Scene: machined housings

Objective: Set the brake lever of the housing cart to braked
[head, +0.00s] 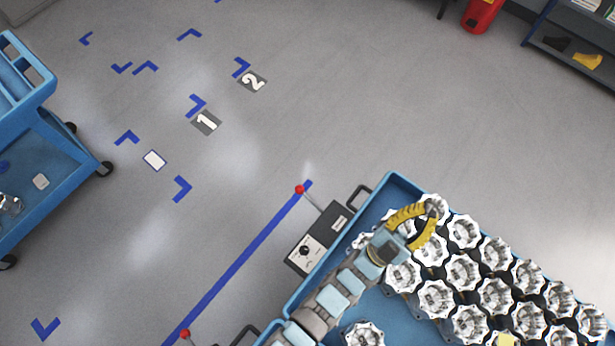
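The housing cart (393,179) is a blue cart at the lower right, carrying many shiny machined housings (463,231). A grey box (318,242) with a black dial and a label sits at its left edge. A thin lever with a red knob (299,189) sticks out past this box, over the floor near a blue line. The lettering on the box is too small to read. My gripper (432,209) has yellow curved fingers whose tips look together. It is over the housings, right of the red knob and apart from it.
A second red knob (184,334) shows at the bottom edge, near a black handle. Another blue cart (62,160) stands at the left. The floor (330,100) between is clear, with blue corner marks and number plates 1 and 2. A shelf (565,55) stands at the upper right.

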